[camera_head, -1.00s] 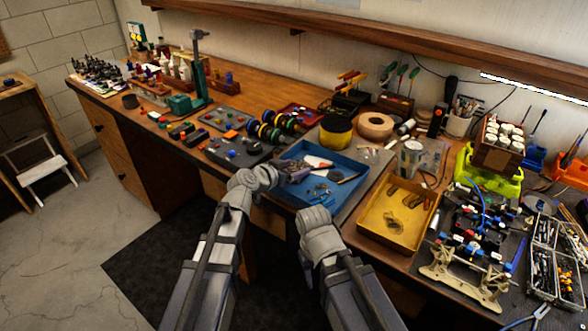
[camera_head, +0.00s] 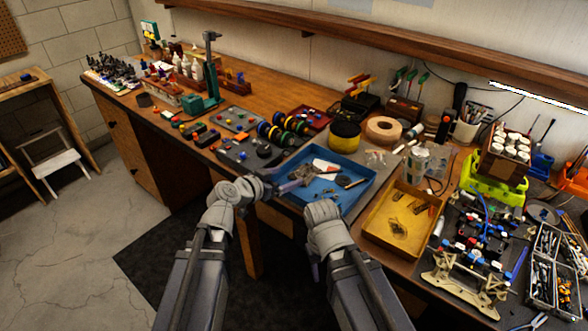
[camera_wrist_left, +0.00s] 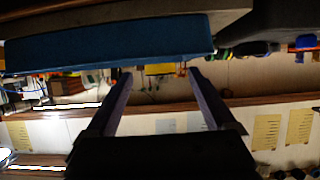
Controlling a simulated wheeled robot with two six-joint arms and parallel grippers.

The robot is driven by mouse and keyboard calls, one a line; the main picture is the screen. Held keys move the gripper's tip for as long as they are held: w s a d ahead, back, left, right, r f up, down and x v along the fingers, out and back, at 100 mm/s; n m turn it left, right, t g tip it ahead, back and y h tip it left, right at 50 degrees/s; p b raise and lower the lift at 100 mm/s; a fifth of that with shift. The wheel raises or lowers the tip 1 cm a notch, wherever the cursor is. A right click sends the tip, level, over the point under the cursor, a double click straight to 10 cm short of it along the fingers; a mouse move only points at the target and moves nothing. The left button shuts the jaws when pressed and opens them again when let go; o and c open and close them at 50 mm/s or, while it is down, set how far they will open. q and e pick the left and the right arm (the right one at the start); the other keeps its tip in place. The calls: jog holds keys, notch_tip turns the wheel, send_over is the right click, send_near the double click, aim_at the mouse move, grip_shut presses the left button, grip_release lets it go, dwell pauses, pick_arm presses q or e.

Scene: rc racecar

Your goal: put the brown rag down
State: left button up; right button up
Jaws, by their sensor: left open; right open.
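A crumpled grey-brown cloth, which I take to be the brown rag (camera_head: 308,172), lies in the left part of the blue tray (camera_head: 352,203). My left gripper (camera_head: 291,186) is at the tray's front left edge, just to the lower left of the cloth. In the left wrist view my left gripper (camera_wrist_left: 160,73) has its two fingers apart with nothing between them, and the tray's blue side (camera_wrist_left: 110,45) is above them. The end of my right arm (camera_head: 322,210) is below the tray's front edge; its fingers are hidden behind it.
A yellow tray (camera_head: 378,237) with small parts stands right of the blue tray. Dark wheels (camera_head: 283,130) and a parts mat (camera_head: 236,155) lie to the left. A yellow-black roll (camera_head: 345,137) stands behind. The bench around the trays is crowded.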

pick_arm(q)
jog(key=shift+p+v, duration=0.3)
jog(key=shift+v, duration=0.85)
